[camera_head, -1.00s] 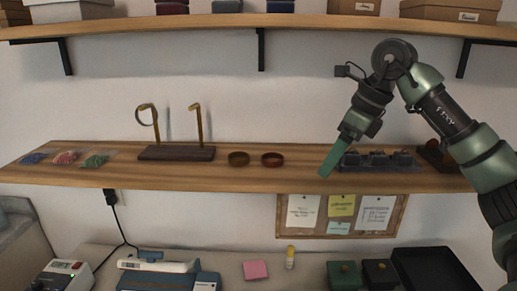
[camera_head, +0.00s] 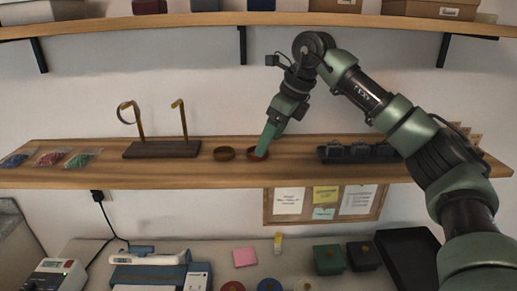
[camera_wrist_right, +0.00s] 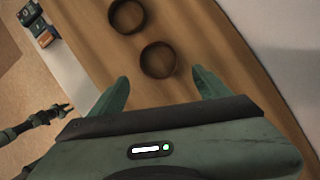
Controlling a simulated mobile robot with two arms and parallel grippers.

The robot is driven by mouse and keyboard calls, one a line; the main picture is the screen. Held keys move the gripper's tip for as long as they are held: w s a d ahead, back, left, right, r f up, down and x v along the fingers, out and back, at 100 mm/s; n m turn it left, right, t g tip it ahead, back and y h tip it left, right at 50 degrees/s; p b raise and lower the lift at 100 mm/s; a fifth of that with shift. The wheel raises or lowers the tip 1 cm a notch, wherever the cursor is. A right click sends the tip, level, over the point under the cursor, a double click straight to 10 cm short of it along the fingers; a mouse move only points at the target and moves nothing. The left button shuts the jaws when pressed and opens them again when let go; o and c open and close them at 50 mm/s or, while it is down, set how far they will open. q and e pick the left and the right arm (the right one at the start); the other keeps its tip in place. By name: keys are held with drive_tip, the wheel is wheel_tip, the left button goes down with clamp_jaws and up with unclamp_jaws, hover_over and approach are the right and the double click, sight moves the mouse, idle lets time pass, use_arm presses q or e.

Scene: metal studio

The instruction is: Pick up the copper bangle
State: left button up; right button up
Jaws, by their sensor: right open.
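A reddish-brown bangle, which looks like the copper one, (camera_head: 252,156) lies flat on the wooden shelf, partly hidden by my right gripper (camera_head: 265,152). In the right wrist view the nearer bangle (camera_wrist_right: 143,64) lies just beyond the space between the fingertips of my right gripper (camera_wrist_right: 160,76). The fingers are open and empty. The gripper points down at the bangle; contact cannot be told. A duller brown bangle (camera_head: 224,157) lies just left of it. My left gripper (camera_wrist_right: 64,109) shows small and low in the right wrist view, its fingers seemingly apart.
Left on the shelf (camera_head: 310,173), a dark stand (camera_head: 160,150) has two posts, one with a hanging ring (camera_head: 121,113). Several bags of beads (camera_head: 50,158) lie further left. A dark rack (camera_head: 350,154) stands right of my gripper. An upper shelf (camera_head: 280,19) runs above.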

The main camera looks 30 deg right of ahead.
sight(256, 158)
drive_tip(key=shift+w+a+f, duration=0.45)
drive_tip(key=shift+w+f, duration=0.1)
drive_tip(key=shift+f, duration=0.1)
drive_tip(key=shift+w+a+f, duration=0.4)
drive_tip(key=shift+w+f, duration=0.1)
drive_tip(key=shift+f, duration=0.1)
drive_tip(key=shift+f+p, duration=0.15)
drive_tip(key=shift+p, duration=0.15)
drive_tip(key=shift+s+d, duration=0.1)
drive_tip(key=shift+d, duration=0.05)
drive_tip(key=c, duration=1.5)
drive_tip(key=shift+o, duration=0.2)
